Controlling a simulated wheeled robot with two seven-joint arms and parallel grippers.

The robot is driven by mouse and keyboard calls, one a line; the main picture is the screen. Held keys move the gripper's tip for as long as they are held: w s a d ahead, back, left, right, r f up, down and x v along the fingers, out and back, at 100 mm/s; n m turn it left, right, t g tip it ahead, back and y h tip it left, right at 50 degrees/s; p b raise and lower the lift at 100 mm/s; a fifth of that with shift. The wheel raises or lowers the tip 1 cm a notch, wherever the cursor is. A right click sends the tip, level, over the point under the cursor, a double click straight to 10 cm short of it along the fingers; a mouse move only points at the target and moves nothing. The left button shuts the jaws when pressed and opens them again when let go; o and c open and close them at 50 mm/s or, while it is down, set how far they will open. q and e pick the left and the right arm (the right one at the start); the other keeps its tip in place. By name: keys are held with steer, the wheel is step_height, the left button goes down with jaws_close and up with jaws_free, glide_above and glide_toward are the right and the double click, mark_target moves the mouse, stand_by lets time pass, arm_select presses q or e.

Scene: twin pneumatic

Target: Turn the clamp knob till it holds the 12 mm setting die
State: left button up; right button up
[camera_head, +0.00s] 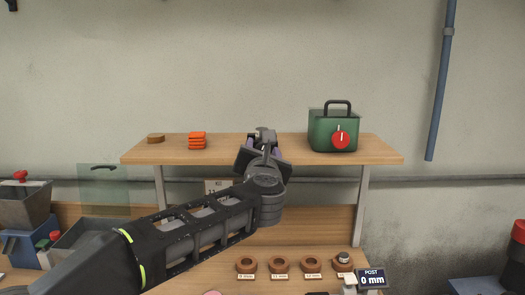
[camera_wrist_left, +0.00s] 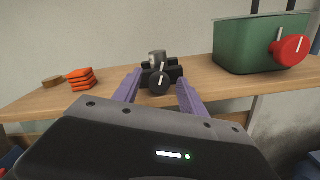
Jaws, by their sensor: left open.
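A small black device (camera_wrist_left: 176,70) stands on the wooden shelf. Its front has a dark round knob (camera_wrist_left: 159,82) with a pale upright pointer; I take it for the clamp knob. My left gripper (camera_wrist_left: 160,84) is open, with its purple fingers on either side of the knob in the wrist view. I see no finger touching it, and cannot tell how deep it sits between them. In the head view the gripper (camera_head: 263,146) largely hides the device. Brown ring dies (camera_head: 279,265) stand in a row on the lower bench, with labels too small to read.
A green box (camera_head: 320,132) with a red knob (camera_head: 341,140) stands right of the device. Orange stacked pieces (camera_head: 197,141) and a brown disc (camera_head: 156,139) lie to the left on the shelf (camera_head: 385,155). A display (camera_head: 371,278) below reads "POST 0 mm".

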arm_select(q)
steer(key=s+b, duration=0.2)
steer(key=s, duration=0.5)
steer(key=shift+s, duration=0.35)
